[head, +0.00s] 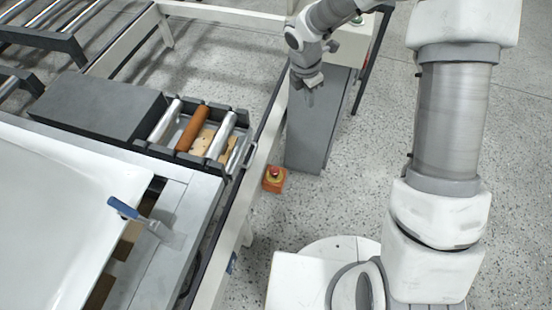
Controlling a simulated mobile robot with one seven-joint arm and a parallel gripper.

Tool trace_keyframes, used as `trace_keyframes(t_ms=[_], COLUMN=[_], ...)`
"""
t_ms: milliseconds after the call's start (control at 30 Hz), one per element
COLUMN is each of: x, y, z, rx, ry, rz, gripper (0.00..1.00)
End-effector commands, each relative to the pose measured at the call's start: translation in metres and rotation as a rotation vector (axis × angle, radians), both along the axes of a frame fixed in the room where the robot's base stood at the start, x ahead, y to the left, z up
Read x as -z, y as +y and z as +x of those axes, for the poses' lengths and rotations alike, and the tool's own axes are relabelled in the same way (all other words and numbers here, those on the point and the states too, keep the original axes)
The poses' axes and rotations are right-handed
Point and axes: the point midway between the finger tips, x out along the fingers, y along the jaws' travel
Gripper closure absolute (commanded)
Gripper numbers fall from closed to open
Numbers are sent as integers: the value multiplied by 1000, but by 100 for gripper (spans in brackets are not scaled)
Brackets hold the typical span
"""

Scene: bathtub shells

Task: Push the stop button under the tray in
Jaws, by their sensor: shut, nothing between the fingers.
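The stop button (275,172) is a red knob on a small orange box beside the white frame rail, lower than the tray-like roller unit (243,160) to its upper left. The unit has a dark frame with silver rollers and one orange-brown roller. My gripper (309,98) is shut and empty, pointing down at the upper middle of the head view. It is above and slightly right of the button in the picture, clearly apart from it. The button's top is in plain view.
A grey upright panel (318,140) stands behind my gripper. A white tub shell (60,190) and a blue-handled scraper (125,208) lie on the bench at left. The white rail (236,215) runs beside the button. Speckled floor is open at right.

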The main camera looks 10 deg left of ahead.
Motion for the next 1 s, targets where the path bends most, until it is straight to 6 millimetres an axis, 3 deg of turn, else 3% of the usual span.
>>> trace_keyframes(t_ms=[33, 300, 500, 700, 1000], x=[29, 139, 198, 222, 224], y=[9, 55, 80, 90, 90], z=[1, -2, -12, -18, -18], rx=[-70, -437, -634, -719, -727], ry=[27, 125, 169, 182, 182], rz=[2, 27, 55, 69, 70], gripper=[100, 100, 100, 100, 100])
